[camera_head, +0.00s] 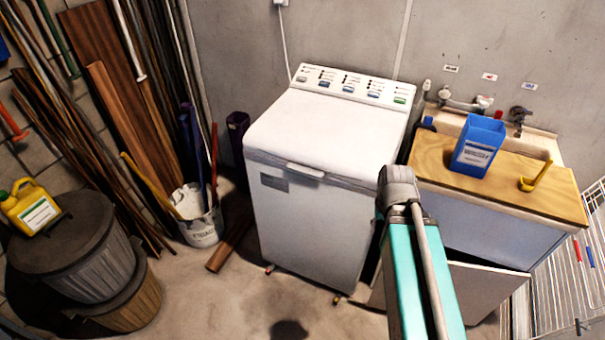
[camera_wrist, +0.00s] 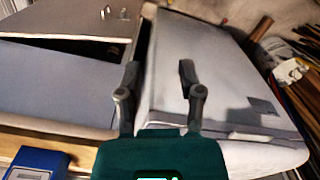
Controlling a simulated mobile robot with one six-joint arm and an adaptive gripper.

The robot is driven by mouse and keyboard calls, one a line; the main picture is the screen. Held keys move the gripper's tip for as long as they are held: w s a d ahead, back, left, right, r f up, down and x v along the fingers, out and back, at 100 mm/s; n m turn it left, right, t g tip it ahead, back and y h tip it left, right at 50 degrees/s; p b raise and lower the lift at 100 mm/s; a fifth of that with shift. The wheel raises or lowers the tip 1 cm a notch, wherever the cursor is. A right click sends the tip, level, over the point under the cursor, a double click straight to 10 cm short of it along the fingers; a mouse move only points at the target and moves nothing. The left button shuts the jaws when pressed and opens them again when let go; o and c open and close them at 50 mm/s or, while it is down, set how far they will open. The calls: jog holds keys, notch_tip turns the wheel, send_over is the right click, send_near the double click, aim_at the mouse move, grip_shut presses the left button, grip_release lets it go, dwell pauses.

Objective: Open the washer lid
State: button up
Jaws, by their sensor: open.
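The white top-loading washer (camera_head: 310,225) stands against the wall with its lid (camera_head: 325,135) down. A pale handle (camera_head: 306,171) sits at the lid's front edge. In the wrist view the washer's grey front face (camera_wrist: 225,70) fills the right side, and the pale lid edge (camera_wrist: 265,152) shows at lower right. My gripper (camera_wrist: 159,74) is open and empty, its fingers apart at the washer's edge beside the sink cabinet. I cannot tell whether a finger touches the washer. The head view does not show my gripper's fingers.
The sink cabinet (camera_head: 470,225) stands right of the washer, its door (camera_head: 475,290) hanging open. A blue box (camera_head: 479,148) and yellow scoop (camera_head: 536,178) are on its wooden top (camera_head: 435,163). A bucket (camera_head: 202,228) stands left of the washer. The floor in front is mostly clear.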

jog(key=w+a+f+n+t+h+b, duration=0.5)
jog(key=w+a+f+h+b, duration=0.35)
jog(key=w+a+b, duration=0.45)
jog(key=w+a+r+n+t+h+b, duration=0.1)
jog(key=a+t+b, duration=0.3)
jog(key=a, duration=0.6)
jog(key=w+a+r+n+t+h+b, duration=0.1)
jog(key=a+r+n+t+h+b, duration=0.1)
jog(key=a+b, duration=0.5)
jog(key=a+n+t, duration=0.1)
jog(key=a+t, duration=0.1)
jog(key=a, duration=0.1)
jog(key=shift+w+a+n, duration=0.2)
jog(key=shift+a+n, duration=0.05)
jog(key=shift+n, duration=0.05)
jog(key=shift+d+h, duration=0.1)
jog(key=shift+h, duration=0.15)
jog(key=x, duration=1.3)
jog(key=shift+w+d, duration=0.2)
jog(key=shift+w, duration=0.15)
jog(key=shift+r, duration=0.1)
